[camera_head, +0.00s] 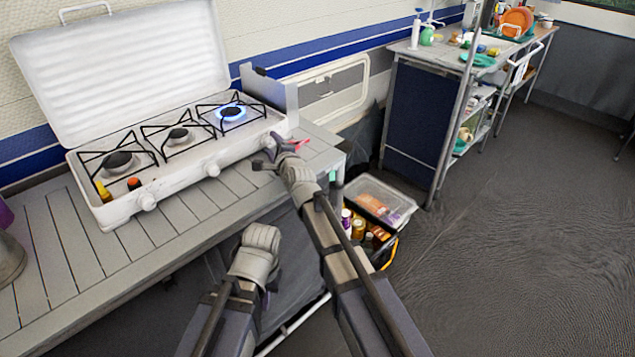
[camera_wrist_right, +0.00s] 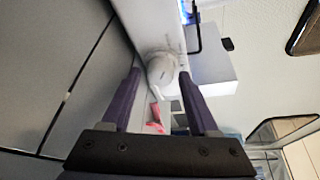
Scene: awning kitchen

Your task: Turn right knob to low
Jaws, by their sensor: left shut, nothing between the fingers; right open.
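The white stove (camera_head: 178,150) has its lid raised, and a blue flame (camera_head: 231,113) burns on its right burner. The right knob (camera_wrist_right: 162,68) shows in the right wrist view as a round white knob on the stove's front. My right gripper (camera_head: 266,152) is open at the stove's front right corner. In the wrist view its fingers (camera_wrist_right: 159,74) lie on either side of the knob; I cannot tell whether they touch it. The gripper hides the knob in the head view. My left gripper (camera_head: 272,282) is shut, low in front of the counter, partly hidden by its wrist.
The middle knob (camera_head: 213,170) and left knob (camera_head: 148,201) are on the same front panel. A red object (camera_head: 300,143) lies on the slatted counter (camera_head: 195,220) near my right gripper. A crate of jars (camera_head: 362,236) and a lidded clear box (camera_head: 378,200) stand below, right of the counter.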

